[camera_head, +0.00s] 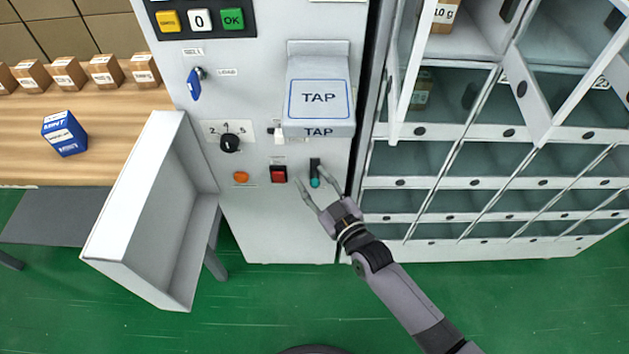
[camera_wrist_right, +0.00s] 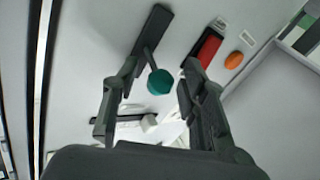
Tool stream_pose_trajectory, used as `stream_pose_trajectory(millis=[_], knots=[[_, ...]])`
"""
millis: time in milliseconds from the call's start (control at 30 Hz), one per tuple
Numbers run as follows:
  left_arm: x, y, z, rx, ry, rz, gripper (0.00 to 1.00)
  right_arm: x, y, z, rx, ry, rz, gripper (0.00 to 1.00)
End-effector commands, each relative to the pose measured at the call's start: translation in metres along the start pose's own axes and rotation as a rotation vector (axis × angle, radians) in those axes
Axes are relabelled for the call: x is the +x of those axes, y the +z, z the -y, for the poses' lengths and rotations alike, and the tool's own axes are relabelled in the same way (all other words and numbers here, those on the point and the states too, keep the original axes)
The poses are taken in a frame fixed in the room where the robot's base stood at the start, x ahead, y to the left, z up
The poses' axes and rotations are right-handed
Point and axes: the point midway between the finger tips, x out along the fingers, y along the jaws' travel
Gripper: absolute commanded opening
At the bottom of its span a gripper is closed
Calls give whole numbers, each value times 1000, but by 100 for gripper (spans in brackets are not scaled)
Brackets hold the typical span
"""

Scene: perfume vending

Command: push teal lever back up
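The teal lever (camera_head: 315,181) sticks out of a dark vertical slot on the grey machine front, below the TAP box. Its teal knob shows between the fingers in the right wrist view (camera_wrist_right: 160,82), with its stem running to the dark slot plate (camera_wrist_right: 152,30). My right gripper (camera_head: 314,190) is open, with one finger on each side of the knob; I cannot tell whether either finger touches it. The fingers also show in the right wrist view (camera_wrist_right: 155,92). The knob sits low on its slot in the head view. My left gripper is not in view.
A red button (camera_head: 278,174) and an orange button (camera_head: 241,177) sit left of the lever. A black knob (camera_head: 229,143) is above them. An open grey bin (camera_head: 150,200) juts out at the left. Compartments (camera_head: 440,160), some with open doors, stand to the right.

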Motion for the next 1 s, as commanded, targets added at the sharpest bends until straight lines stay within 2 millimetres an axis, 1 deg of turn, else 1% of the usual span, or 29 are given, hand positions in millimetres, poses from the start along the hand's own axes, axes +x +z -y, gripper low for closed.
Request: stream_pose_trajectory(millis=[267, 833, 1000], knots=[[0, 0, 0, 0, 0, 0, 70, 1, 0, 0, 0, 0, 0, 39], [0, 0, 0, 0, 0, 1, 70, 1, 0, 0, 1, -1, 1, 1], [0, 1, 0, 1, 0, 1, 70, 1, 1, 1, 1, -1, 2, 0]])
